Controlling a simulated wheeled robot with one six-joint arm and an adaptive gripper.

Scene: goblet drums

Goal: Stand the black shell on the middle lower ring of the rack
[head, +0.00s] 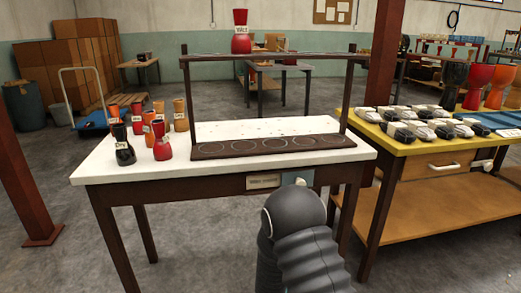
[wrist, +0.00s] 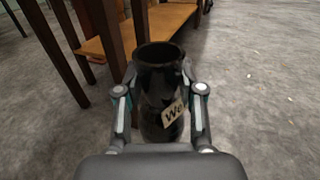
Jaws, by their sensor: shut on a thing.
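A glossy black shell (wrist: 158,88) with a pale tag, partly readable as "We", is between the fingers of my gripper (wrist: 161,98) in the wrist view. The gripper is shut on its sides, and its open dark mouth shows at the top. The held shell and the gripper do not show in the head view. The rack (head: 270,147) stands on the white table; its dark lower board has several ring outlines in a row, all bare. The middle lower ring (head: 275,143) is empty. A red shell (head: 241,42) with a tag stands on the rack's upper bar.
Another black shell (head: 123,146) with a tag stands on the white table (head: 110,174) at left, among several red, orange and tan shells. A yellow-topped bench (head: 420,148) with pads and drums stands right. In the wrist view, table legs (wrist: 104,40) are close behind the held shell.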

